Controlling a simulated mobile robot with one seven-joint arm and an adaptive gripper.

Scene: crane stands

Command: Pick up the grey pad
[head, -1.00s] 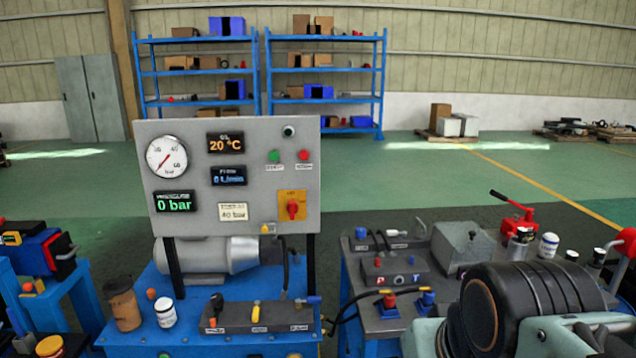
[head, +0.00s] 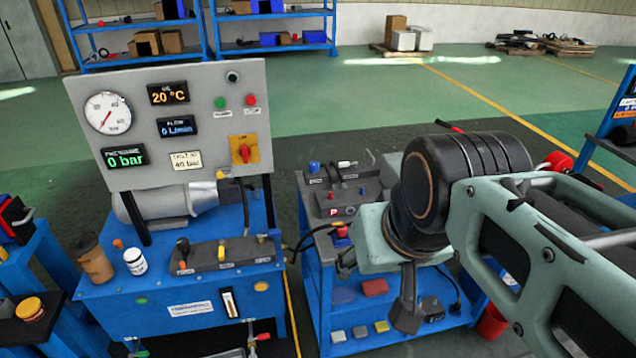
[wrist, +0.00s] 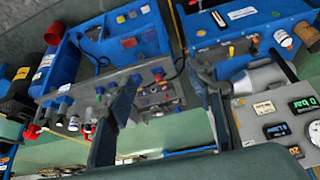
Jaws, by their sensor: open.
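Small pads also show near the top of the wrist view (wrist: 121,19). My gripper (head: 405,312) hangs in front of the cart, right of these pads and apart from them. In the wrist view its two fingers (wrist: 165,76) are spread, with nothing between them.
A yellow pad (head: 382,326), a red pad (head: 375,287) and a bluish pad (head: 343,296) share the shelf. The cart's top (head: 318,205) carries fittings and overhangs the shelf. The gauge panel (head: 185,125) stands on the left bench. Floor behind is open.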

